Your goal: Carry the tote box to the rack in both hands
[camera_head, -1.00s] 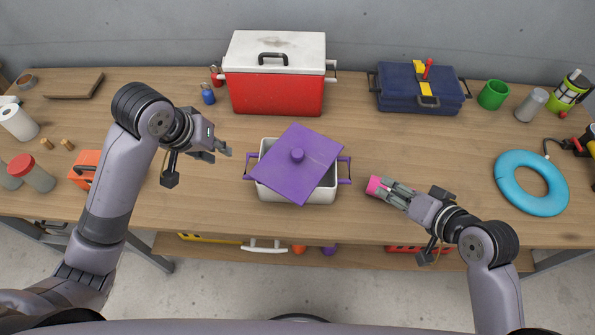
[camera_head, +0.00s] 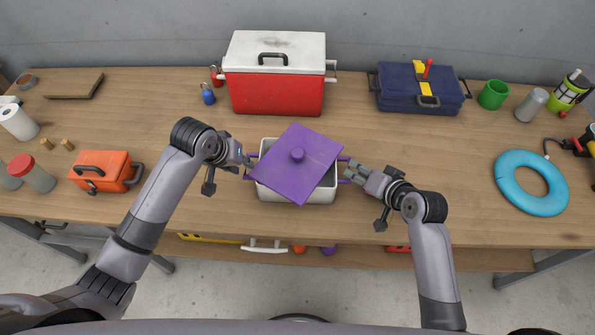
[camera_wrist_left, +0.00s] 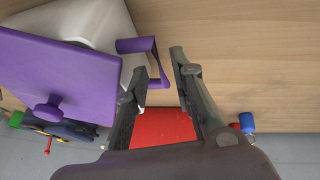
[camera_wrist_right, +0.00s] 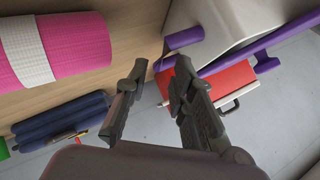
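The tote box (camera_head: 322,197) is white with purple handles and stands on the wooden table. A purple lid (camera_head: 310,160) lies crooked over its top and hides the inside. My left gripper (camera_head: 247,161) is open at the box's left handle; in the left wrist view the handle (camera_wrist_left: 150,47) shows at its fingertips. My right gripper (camera_head: 353,173) is open close to the right handle. In the right wrist view, that handle (camera_wrist_right: 185,38) shows just ahead of the fingertips (camera_wrist_right: 160,62); I cannot tell whether they touch. I cannot identify a rack.
A red cooler (camera_head: 275,95) and a blue toolbox (camera_head: 420,95) stand behind. An orange case (camera_head: 105,172) is left, a blue ring (camera_head: 530,183) right. A pink roll with a white band (camera_wrist_right: 75,45) lies by my right gripper. A low shelf (camera_head: 360,258) runs below the tabletop.

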